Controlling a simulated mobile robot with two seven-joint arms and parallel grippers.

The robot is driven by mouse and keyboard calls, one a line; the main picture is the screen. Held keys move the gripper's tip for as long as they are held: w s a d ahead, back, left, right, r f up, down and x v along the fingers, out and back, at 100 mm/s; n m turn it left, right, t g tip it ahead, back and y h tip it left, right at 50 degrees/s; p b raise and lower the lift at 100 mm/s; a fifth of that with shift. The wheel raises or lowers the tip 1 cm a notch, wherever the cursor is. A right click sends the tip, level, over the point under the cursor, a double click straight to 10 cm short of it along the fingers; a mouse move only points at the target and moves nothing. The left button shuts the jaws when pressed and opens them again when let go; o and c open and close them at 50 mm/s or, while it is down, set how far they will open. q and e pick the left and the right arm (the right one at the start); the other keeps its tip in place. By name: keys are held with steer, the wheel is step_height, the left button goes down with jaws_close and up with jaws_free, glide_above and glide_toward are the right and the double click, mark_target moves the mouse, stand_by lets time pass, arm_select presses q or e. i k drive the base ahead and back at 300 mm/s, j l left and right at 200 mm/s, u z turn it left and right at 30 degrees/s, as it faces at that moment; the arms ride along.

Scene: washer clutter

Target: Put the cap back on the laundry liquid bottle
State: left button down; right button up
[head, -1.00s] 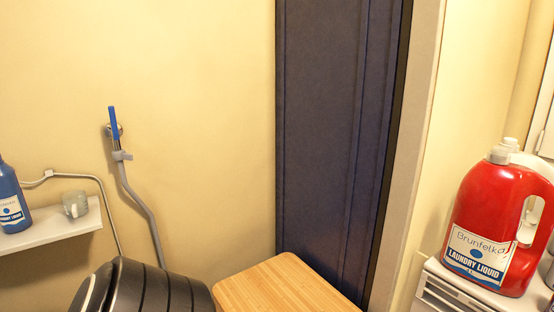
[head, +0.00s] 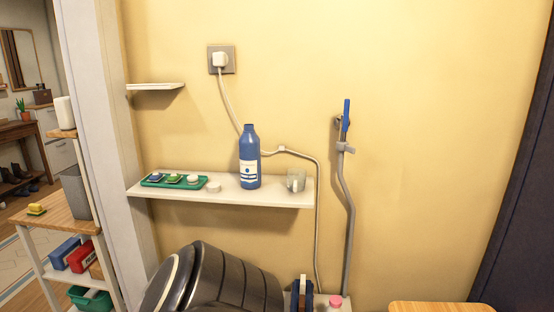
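A blue bottle (head: 249,168) with a white and blue label stands upright on the white wall shelf (head: 290,200). The label is too small to read, and I cannot tell whether its top is open. A small white round piece (head: 213,186), which looks like a cap, lies on the shelf to the left of the bottle, apart from it. More small pieces lie in a green tray (head: 154,182) farther left. The red bottle seen earlier is out of view. Neither gripper is in view.
A clear cup (head: 296,180) stands right of the bottle. A large dark ribbed rounded thing (head: 215,280) rises below the shelf. A cable, a wall hose (head: 348,205) and a small upper shelf (head: 156,87) are on the wall. A wooden-topped rack (head: 60,217) stands at left.

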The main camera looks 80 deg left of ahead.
mark_target(249, 143)
steer(key=u, duration=2.75)
